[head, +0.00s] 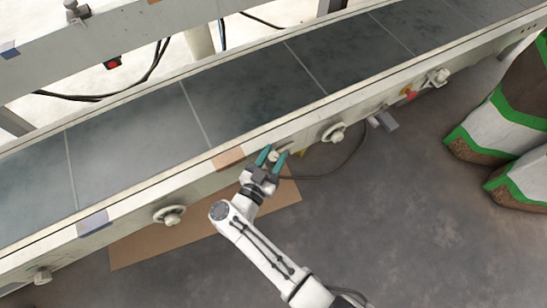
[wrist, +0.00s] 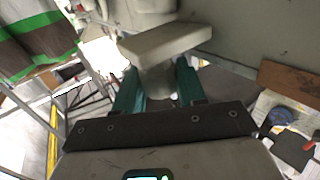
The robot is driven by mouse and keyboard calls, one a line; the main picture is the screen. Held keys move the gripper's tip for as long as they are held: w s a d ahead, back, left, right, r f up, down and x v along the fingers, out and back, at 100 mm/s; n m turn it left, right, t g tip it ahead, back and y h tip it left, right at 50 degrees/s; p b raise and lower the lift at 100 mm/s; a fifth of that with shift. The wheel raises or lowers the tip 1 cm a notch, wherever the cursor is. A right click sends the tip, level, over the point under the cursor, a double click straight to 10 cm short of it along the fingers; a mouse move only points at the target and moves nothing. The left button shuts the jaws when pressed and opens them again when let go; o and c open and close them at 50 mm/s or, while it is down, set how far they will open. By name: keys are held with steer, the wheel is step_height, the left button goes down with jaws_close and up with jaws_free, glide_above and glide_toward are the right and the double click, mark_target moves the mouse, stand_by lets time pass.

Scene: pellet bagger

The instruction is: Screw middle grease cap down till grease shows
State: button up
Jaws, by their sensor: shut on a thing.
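The middle grease cap (head: 274,156) is a small pale fitting on the near side rail of the conveyor. My gripper (head: 272,153) reaches up to it from below, with its teal fingers on either side of it. In the wrist view, my gripper (wrist: 158,88) is shut on the stem of the pale cap (wrist: 165,45), whose wide bar-shaped top stands beyond the fingers. I cannot make out any grease at the cap. The cap's far side and its seat are hidden.
Similar round fittings sit along the rail at left (head: 170,215) and right (head: 335,132). A brown sheet (head: 200,232) lies on the floor below. A cable and a grey box (head: 384,121) are right of my gripper. Green-and-white bags (head: 508,122) stand at far right.

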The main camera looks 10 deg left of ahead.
steer(key=m+g+h+b, duration=0.1)
steer(key=h, duration=0.1)
steer(key=m+g+h+b, duration=0.1)
steer(key=m+h+b, duration=0.1)
steer(key=shift+w+a+f, duration=0.1)
steer(key=shift+a+f, duration=0.05)
steer(key=shift+m+g+h+b, duration=0.65)
steer(key=shift+m+g+h, duration=0.15)
steer(key=shift+h, duration=0.1)
steer(key=shift+r, duration=0.2)
steer(key=o, duration=0.9)
steer(key=v, duration=1)
steer(key=shift+s+a, duration=0.25)
